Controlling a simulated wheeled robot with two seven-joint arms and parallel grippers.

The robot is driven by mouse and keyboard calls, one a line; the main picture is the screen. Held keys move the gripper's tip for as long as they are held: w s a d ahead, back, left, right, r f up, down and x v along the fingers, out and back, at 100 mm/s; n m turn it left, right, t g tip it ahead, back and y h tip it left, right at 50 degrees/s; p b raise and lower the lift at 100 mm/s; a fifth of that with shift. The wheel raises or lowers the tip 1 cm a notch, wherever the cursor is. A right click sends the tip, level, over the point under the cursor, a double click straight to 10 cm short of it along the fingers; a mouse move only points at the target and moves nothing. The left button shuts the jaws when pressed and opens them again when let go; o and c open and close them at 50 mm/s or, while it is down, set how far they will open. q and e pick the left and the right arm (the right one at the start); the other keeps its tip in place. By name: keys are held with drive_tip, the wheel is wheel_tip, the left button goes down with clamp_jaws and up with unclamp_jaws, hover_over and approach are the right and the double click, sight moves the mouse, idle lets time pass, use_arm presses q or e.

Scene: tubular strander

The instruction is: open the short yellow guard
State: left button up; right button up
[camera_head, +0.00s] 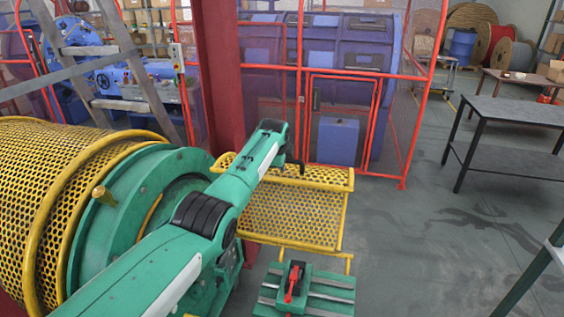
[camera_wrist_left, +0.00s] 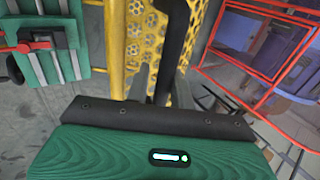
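The short yellow guard (camera_head: 290,215) is a perforated yellow panel with a tubular frame, right of the green drum end (camera_head: 110,215) in the head view. Its mesh also shows in the left wrist view (camera_wrist_left: 145,35). A black handle (camera_wrist_left: 172,40) stands in front of the mesh there. My left gripper (camera_head: 292,165) is at the guard's upper edge. In the left wrist view its grey fingers (camera_wrist_left: 162,88) lie on either side of the handle's lower end. Whether they press on it cannot be told. My right gripper is not in view.
A long yellow mesh guard (camera_head: 30,190) lies at the left. A green block with a red clamp (camera_head: 293,283) sits in front of the short guard. A red post (camera_head: 218,75) and red fence (camera_head: 340,75) stand behind. The floor right of the guard is clear up to a dark table (camera_head: 515,110).

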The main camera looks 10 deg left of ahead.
use_arm(q)
drive_tip(key=shift+r, duration=0.15)
drive_tip(key=shift+s+r, duration=0.35)
drive_tip(key=shift+r, duration=0.2)
drive_tip(key=b+v, duration=0.3)
drive_tip(key=v, duration=0.9)
drive_tip(key=shift+b, duration=0.4)
drive_tip(key=shift+s, duration=0.1)
